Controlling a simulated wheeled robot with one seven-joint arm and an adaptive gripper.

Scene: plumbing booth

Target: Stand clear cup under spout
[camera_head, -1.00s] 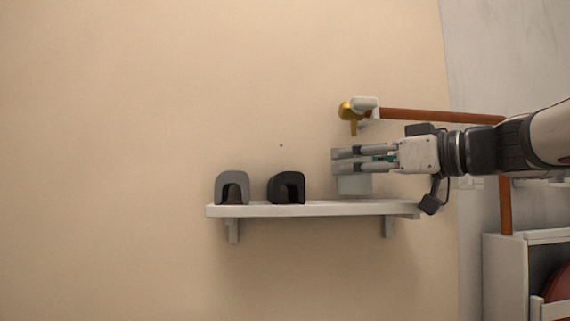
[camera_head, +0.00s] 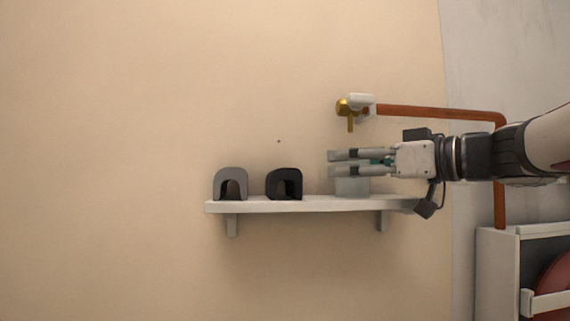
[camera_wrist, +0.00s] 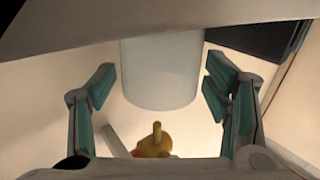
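A clear, whitish cup (camera_head: 352,188) is upright under the brass spout (camera_head: 350,122), its base at or very near the top of the white shelf (camera_head: 300,206). My gripper (camera_head: 332,163) reaches in from the right, its fingers on either side of the cup's upper part. The cup's upper part is hidden by the fingers in the head view. Any small gap under its base cannot be told.
A grey arch-shaped block (camera_head: 231,184) and a black one (camera_head: 284,184) stand on the shelf to the left. A copper pipe (camera_head: 435,112) runs right from the tap above my arm. A white cabinet (camera_head: 497,270) with a red round item is at lower right.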

